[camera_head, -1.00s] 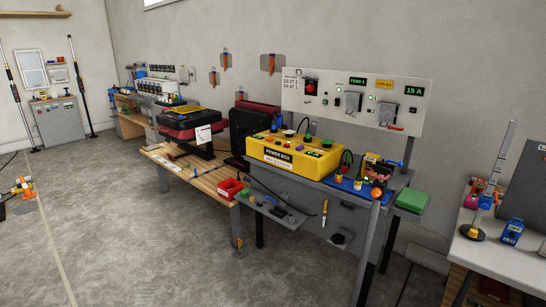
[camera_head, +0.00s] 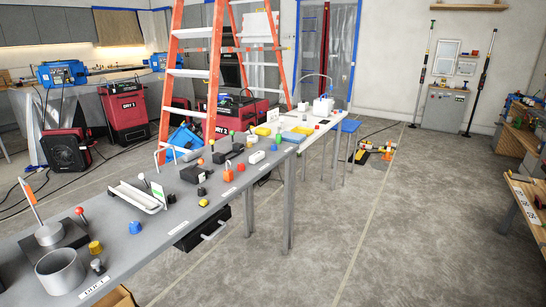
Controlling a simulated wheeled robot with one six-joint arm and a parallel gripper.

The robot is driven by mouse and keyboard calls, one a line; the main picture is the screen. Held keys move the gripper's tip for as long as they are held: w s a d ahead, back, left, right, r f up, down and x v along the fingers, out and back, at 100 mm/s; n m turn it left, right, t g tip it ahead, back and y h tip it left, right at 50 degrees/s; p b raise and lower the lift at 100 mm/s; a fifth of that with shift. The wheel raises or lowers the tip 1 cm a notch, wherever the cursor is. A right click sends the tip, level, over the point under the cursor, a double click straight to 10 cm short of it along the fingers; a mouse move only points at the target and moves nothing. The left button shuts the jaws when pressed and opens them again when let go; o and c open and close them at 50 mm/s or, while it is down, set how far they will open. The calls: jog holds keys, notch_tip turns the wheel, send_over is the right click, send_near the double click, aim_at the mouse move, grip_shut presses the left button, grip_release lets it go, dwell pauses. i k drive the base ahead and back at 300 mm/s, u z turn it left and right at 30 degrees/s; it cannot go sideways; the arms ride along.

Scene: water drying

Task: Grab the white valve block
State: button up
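A small white block (camera_head: 256,157) lies on the long grey workbench (camera_head: 215,185), near the middle of its length. It may be the white valve block, but it is too small to tell. White bottle-like items (camera_head: 322,105) stand on the far white-topped part of the bench. My gripper is not in view.
Small items crowd the bench, including a white tray (camera_head: 135,196), a grey cup (camera_head: 60,272) and an orange block (camera_head: 228,171). An orange ladder (camera_head: 217,75) stands behind it. The concrete floor (camera_head: 430,220) to the right is mostly clear.

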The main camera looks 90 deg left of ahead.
aim_at(255, 158)
jog(key=u, duration=2.35)
jog(key=i, duration=3.65)
jog(key=u, duration=1.1)
